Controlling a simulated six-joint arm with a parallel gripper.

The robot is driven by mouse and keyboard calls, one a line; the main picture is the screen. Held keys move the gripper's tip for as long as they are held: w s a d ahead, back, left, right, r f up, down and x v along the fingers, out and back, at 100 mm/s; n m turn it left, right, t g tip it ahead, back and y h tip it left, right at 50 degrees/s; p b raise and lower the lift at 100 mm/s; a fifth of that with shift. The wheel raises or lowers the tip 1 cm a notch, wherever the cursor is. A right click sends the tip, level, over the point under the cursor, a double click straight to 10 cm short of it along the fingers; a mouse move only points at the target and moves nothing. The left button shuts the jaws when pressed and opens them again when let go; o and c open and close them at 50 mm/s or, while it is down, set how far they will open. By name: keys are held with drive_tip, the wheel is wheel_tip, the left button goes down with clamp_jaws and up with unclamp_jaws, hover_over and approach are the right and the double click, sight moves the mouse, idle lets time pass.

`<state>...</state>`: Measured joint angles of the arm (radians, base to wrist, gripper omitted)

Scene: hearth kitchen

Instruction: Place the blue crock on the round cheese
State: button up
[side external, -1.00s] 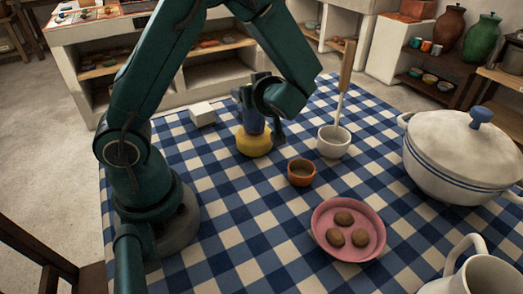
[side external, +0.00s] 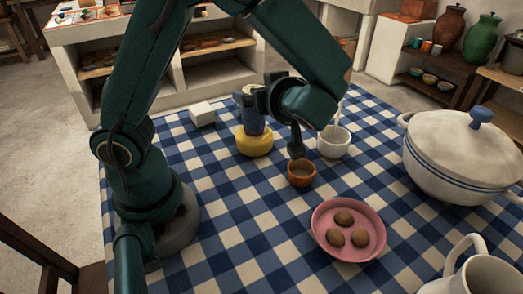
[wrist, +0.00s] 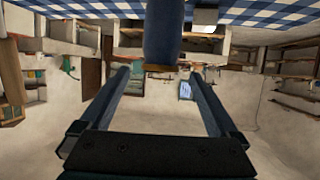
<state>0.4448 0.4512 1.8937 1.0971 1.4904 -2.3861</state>
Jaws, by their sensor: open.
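The blue crock (side external: 251,112) stands upright on top of the yellow round cheese (side external: 254,143) in the side view, apparently resting on it. My gripper (side external: 282,115) is to the right of the crock, open. In the wrist view the crock (wrist: 163,35) shows at the top middle, in line with the gap between the spread fingers of my gripper (wrist: 160,76). The fingers do not appear to grip it. The cheese is not clearly visible in the wrist view.
On the checked cloth are a white block (side external: 202,114), a white cup (side external: 333,143) with a tool in it, a small orange bowl (side external: 301,174), a pink plate (side external: 325,245) with brown lumps, a lidded white pot (side external: 455,155) and a white jug (side external: 480,278). The front left cloth is clear.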

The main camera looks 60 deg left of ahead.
drive_tip(key=s+d+r+m+t+h, duration=0.1)
drive_tip(key=s+d+m+t+h, duration=0.2)
drive_tip(key=s+d+m+h, duration=0.6)
drive_tip(key=d+m+h, duration=0.2)
drive_tip(key=m+h, duration=0.2)
drive_tip(key=m, duration=0.3)
drive_tip(key=shift+r, duration=0.2)
